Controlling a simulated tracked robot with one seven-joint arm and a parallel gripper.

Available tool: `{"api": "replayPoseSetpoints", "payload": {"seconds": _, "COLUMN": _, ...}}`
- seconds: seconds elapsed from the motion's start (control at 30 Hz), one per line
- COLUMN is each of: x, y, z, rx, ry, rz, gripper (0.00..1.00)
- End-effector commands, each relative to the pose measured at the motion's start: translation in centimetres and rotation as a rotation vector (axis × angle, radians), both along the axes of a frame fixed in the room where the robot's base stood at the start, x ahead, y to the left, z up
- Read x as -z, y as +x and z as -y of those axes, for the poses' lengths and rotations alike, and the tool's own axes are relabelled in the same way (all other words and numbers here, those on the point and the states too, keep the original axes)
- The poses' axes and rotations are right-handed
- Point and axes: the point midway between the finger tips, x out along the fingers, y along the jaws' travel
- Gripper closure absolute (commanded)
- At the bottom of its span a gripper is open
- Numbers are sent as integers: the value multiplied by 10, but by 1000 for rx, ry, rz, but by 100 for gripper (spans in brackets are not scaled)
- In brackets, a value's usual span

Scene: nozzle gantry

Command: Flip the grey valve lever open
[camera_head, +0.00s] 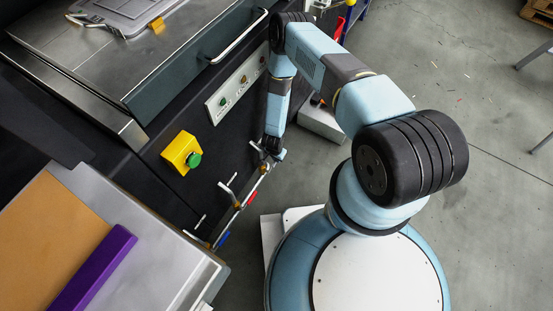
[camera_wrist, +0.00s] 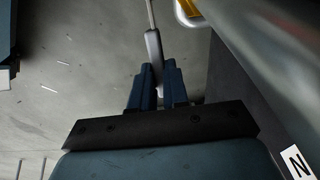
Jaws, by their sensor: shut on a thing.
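The grey valve lever (camera_wrist: 153,45) runs up from between my fingers in the wrist view, with a thin rod beyond its thicker grip. My gripper (camera_wrist: 159,68) is shut on this grip, one dark blue finger on each side. In the head view my gripper (camera_head: 275,151) is at the far end of the row of valves on the machine's dark front. The held lever is small there and partly hidden by my gripper, so its exact angle is hard to tell.
Other valve levers (camera_head: 229,187) stand nearer along the pipe, close to red (camera_head: 253,191) and blue (camera_head: 224,238) markings. A yellow box with a green button (camera_head: 194,159) and a button panel (camera_head: 236,88) are on the machine front. Grey floor (camera_head: 480,160) is open at the right.

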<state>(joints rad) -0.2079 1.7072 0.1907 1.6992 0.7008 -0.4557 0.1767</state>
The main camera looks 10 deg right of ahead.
Motion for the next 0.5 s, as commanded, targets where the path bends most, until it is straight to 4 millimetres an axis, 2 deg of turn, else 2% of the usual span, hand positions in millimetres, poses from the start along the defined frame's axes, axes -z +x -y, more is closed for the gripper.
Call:
{"api": "replayPoseSetpoints", "payload": {"seconds": 0.23, "x": 0, "y": 1, "z": -1, "rx": 0, "ry": 2, "rz": 1, "gripper": 100}}
{"api": "replayPoseSetpoints", "payload": {"seconds": 0.27, "x": 0, "y": 1, "z": -1, "rx": 0, "ry": 2, "rz": 1, "gripper": 82}}
{"api": "replayPoseSetpoints", "payload": {"seconds": 0.5, "x": 0, "y": 0, "z": -1, "rx": -1, "ry": 1, "rz": 1, "gripper": 60}}
